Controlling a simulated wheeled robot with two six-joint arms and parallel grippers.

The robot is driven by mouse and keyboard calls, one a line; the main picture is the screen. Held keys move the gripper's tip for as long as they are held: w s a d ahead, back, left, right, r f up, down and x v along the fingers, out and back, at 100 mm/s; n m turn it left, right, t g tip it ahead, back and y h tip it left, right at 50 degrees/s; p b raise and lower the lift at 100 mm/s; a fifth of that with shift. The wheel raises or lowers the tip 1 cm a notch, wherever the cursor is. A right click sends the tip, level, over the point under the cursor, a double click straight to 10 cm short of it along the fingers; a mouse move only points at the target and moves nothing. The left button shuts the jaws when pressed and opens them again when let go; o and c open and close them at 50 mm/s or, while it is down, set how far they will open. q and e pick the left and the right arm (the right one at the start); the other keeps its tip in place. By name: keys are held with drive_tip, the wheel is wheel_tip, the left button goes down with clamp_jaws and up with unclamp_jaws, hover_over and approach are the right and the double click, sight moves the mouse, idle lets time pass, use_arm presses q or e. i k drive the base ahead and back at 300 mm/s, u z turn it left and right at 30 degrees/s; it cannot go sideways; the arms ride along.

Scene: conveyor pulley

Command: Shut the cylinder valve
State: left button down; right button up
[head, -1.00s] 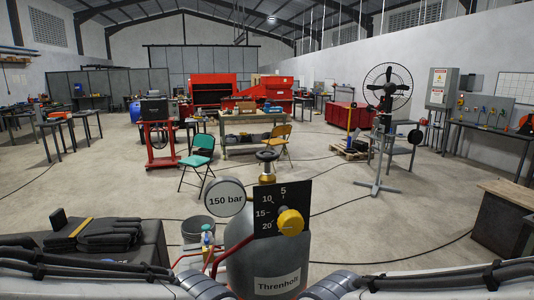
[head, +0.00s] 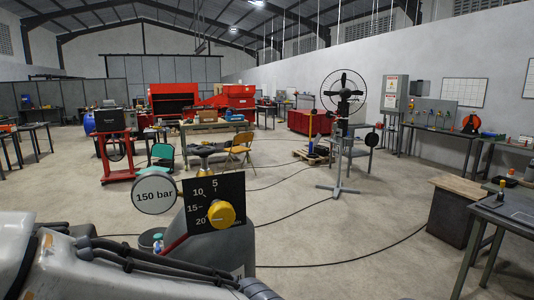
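The grey gas cylinder (head: 240,250) stands upright close in front of me, left of centre. Its dark valve handwheel (head: 205,149) sits at the top, behind the black dial plate (head: 232,188). A round gauge (head: 154,193) reading "150 bar" is to the left of the plate. A yellow knob (head: 221,214) sits on the plate near the 20 mark. My arm links cross the lower left and hide the lower cylinder. Neither gripper shows in the head view, so I cannot see whether either touches the valve.
A green chair (head: 161,156) and a tan chair (head: 239,148) stand behind the cylinder. A fan on a stand (head: 345,95) is to the right. A wooden-topped block (head: 458,205) and a bench (head: 510,212) stand at the right. Cables cross the open floor.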

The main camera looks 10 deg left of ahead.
sight(204, 152)
drive_tip(key=z, duration=1.75)
drive_tip(key=i, duration=2.3)
drive_tip(key=u, duration=3.7)
drive_tip(key=i, duration=0.5)
drive_tip(key=z, duration=0.1)
